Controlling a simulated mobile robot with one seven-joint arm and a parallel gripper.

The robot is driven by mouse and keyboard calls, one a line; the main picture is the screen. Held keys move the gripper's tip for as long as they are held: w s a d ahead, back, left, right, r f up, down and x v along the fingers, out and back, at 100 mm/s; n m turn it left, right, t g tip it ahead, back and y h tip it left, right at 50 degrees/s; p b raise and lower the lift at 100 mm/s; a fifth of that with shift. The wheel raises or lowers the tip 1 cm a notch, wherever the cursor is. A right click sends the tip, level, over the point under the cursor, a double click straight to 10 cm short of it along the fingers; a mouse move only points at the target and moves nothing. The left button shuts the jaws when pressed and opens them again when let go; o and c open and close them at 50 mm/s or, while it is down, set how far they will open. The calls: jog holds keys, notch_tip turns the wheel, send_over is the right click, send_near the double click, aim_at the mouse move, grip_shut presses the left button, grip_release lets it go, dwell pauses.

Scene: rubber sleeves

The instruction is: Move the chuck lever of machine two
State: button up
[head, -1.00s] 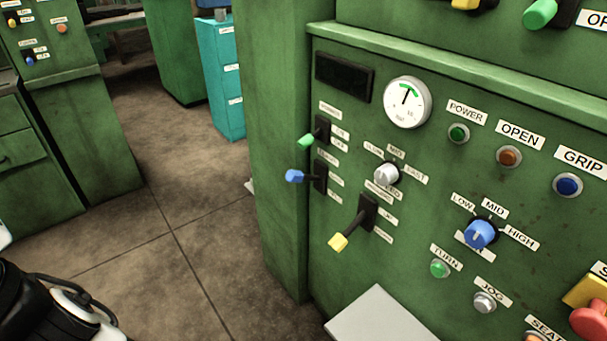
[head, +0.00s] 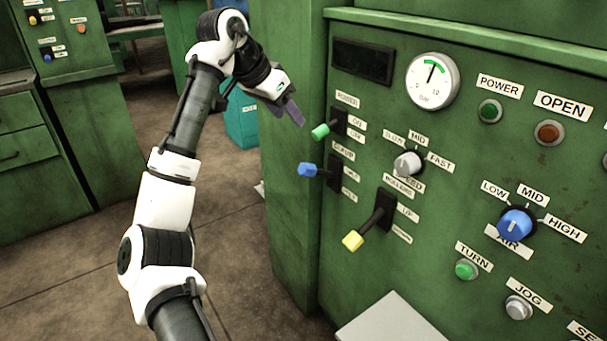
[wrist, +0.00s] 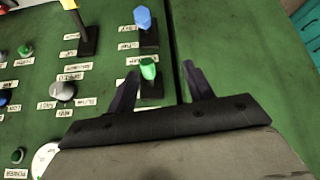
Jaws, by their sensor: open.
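Three levers stick out of the green machine panel. The green-tipped lever (head: 320,131) is at the top, the blue-tipped lever (head: 308,170) below it and the yellow-tipped lever (head: 353,240) lowest. Their labels are too small to read surely, so I cannot tell which is the chuck lever. My gripper (head: 292,112) is open and empty, up and left of the green tip, apart from it in the head view. In the wrist view, the green tip (wrist: 148,68) appears between my fingers (wrist: 160,68); the blue tip (wrist: 142,18) is beyond them.
The panel also has a gauge (head: 432,80), a grey knob (head: 408,163), a blue knob (head: 516,222) and several buttons. A light grey plate (head: 392,322) juts out below the levers. Other green cabinets (head: 70,160) stand at the left, with open floor between.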

aim_at(303, 168)
jog(key=d+f, duration=0.1)
jog(key=f, duration=0.3)
jog(key=d+f+g+b, duration=0.1)
jog(key=f, duration=0.4)
jog(key=d+f+g+b, duration=0.1)
jog(key=d+f, duration=0.1)
jog(key=f, duration=0.3)
jog(key=shift+f+y, duration=0.25)
jog(key=shift+y, duration=0.15)
grip_shut()
